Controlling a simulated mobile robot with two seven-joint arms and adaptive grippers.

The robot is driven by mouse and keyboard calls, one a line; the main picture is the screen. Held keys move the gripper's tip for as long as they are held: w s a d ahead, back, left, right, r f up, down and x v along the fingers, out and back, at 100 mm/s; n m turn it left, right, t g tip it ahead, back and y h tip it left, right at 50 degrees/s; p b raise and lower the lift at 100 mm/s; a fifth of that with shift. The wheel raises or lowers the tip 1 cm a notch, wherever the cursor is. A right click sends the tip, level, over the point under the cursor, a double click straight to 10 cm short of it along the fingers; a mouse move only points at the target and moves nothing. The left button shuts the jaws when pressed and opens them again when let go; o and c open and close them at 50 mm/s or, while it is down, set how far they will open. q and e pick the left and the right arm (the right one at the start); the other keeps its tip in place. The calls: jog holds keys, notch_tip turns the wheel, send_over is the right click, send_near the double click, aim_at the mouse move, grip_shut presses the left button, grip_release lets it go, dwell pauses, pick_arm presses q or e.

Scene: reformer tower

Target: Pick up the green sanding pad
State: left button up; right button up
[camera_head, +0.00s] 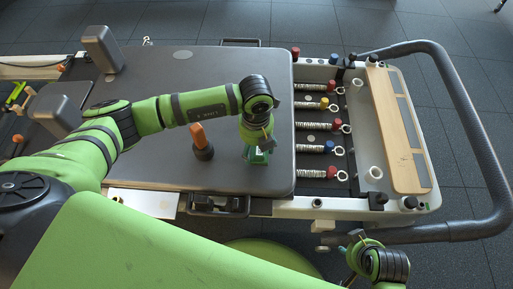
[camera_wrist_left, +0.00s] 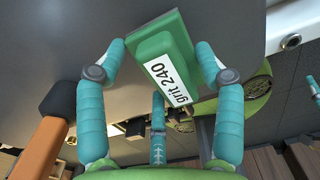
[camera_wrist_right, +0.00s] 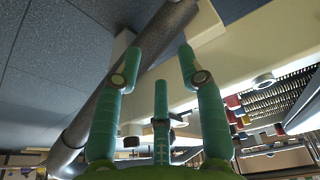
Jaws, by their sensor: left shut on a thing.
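The green sanding pad (camera_wrist_left: 168,55) shows in the left wrist view with a white label reading "grit 240". My left gripper (camera_wrist_left: 160,52) has its teal fingers on both sides of the pad and is shut on it. In the head view the left gripper (camera_head: 257,152) points down over the dark carriage top, and the pad is mostly hidden under it. Whether the pad touches the surface cannot be told. My right gripper (camera_wrist_right: 160,60) has its fingers spread apart with nothing between them, near the machine's frame. In the head view it is at the lower right.
An orange-handled tool (camera_head: 202,141) stands on the carriage (camera_head: 225,80) just left of the left gripper. Two dark shoulder blocks (camera_head: 103,48) stand at the left. Springs (camera_head: 315,145) with coloured ends and a wooden platform (camera_head: 397,130) lie right, inside a curved rail (camera_head: 480,150).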

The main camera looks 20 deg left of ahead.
pick_arm(q)
notch_tip(320, 180, up, 2)
jog(key=shift+w+r, duration=0.1)
jog(key=shift+r, duration=0.05)
jog(key=s+d+r+p, duration=0.1)
jog(key=s+d+r, duration=0.1)
jog(key=d+r, duration=0.5)
jog(key=d, duration=0.4)
jog(key=shift+d+p, duration=0.3)
jog(key=shift+p, duration=0.05)
pick_arm(e)
jog(key=f, duration=0.3)
jog(key=s+f, duration=0.1)
jog(key=f, duration=0.1)
pick_arm(q)
jog(key=shift+o, duration=0.6)
